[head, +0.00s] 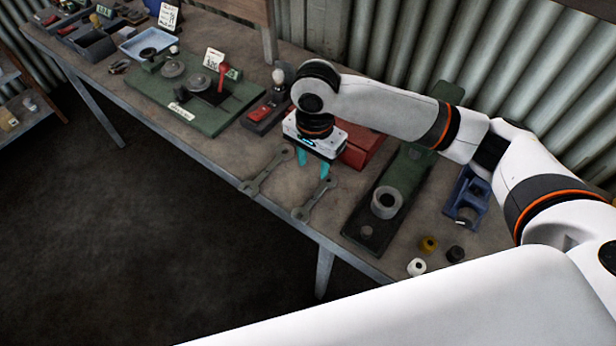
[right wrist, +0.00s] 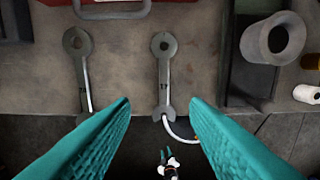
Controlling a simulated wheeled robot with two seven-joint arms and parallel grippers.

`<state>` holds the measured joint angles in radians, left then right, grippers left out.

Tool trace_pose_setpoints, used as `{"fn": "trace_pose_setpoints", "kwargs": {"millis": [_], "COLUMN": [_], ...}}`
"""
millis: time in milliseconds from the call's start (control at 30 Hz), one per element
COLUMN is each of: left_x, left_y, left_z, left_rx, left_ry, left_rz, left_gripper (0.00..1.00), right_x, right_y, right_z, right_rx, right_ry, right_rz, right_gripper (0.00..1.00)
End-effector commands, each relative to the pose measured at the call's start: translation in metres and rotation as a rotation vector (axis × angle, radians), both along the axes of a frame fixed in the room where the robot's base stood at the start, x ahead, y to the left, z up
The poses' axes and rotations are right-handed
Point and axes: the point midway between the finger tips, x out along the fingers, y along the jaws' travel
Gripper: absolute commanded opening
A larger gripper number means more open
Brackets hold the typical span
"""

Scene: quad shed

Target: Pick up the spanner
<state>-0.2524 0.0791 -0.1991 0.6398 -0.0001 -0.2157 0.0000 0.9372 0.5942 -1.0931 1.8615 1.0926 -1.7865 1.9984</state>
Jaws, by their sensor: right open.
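Two grey spanners lie flat on the bench. The left spanner (head: 267,171) reaches to the bench's front edge; it also shows in the right wrist view (right wrist: 81,60). The right spanner (head: 313,202) lies closer to the green-based machine and also shows in the right wrist view (right wrist: 163,72), with a number that looks like 17. My right gripper (head: 314,164) is open and empty above the bench, fingers pointing down. In the right wrist view its teal fingertips (right wrist: 160,101) lie on either side of the right spanner's open-jaw end, apart from it. My left gripper is not in view.
A red box (head: 361,146) sits behind my right gripper. A green-based machine with a grey ring (head: 386,201) stands to the right, beside small spools (head: 428,244) and a blue holder (head: 466,196). A green board with scales (head: 195,98) is left. The bench edge is close.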

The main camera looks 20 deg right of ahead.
Motion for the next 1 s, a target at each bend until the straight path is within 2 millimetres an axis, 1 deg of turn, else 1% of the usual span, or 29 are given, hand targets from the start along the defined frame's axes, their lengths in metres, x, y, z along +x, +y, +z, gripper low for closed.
{"fn": "trace_pose_setpoints", "kwargs": {"millis": [67, 200, 300, 333, 400, 467, 600, 700, 833, 1000], "left_x": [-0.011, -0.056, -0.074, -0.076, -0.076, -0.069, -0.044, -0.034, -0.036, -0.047], "left_y": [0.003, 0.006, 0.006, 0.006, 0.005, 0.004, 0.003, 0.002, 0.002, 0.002], "left_z": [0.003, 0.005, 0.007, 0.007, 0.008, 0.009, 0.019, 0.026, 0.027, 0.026], "left_rx": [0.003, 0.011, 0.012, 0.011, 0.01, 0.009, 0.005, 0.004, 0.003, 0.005], "left_ry": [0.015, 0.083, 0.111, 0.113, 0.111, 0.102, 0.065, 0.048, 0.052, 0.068], "left_rz": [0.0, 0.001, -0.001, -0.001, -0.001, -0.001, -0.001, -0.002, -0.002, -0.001], "left_gripper": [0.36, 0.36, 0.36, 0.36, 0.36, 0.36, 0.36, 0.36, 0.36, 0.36], "right_x": [-0.002, -0.002, -0.002, -0.001, -0.001, -0.002, -0.003, -0.003, -0.003, -0.003], "right_y": [-0.001, -0.001, 0.0, 0.0, 0.0, 0.0, 0.002, 0.003, 0.003, 0.003], "right_z": [-0.012, -0.038, -0.052, -0.055, -0.06, -0.063, -0.078, -0.094, -0.11, -0.115], "right_rx": [-0.004, -0.002, -0.001, -0.001, -0.001, -0.001, -0.001, -0.002, 0.0, 0.001], "right_ry": [0.008, 0.006, 0.005, 0.004, 0.003, 0.003, 0.005, 0.005, 0.004, 0.002], "right_rz": [-0.004, -0.003, -0.001, 0.0, 0.0, 0.001, 0.001, 0.001, 0.001, 0.002], "right_gripper": [0.42, 0.42, 0.42, 0.42, 0.42, 0.42, 0.42, 0.42, 0.42, 0.42]}}
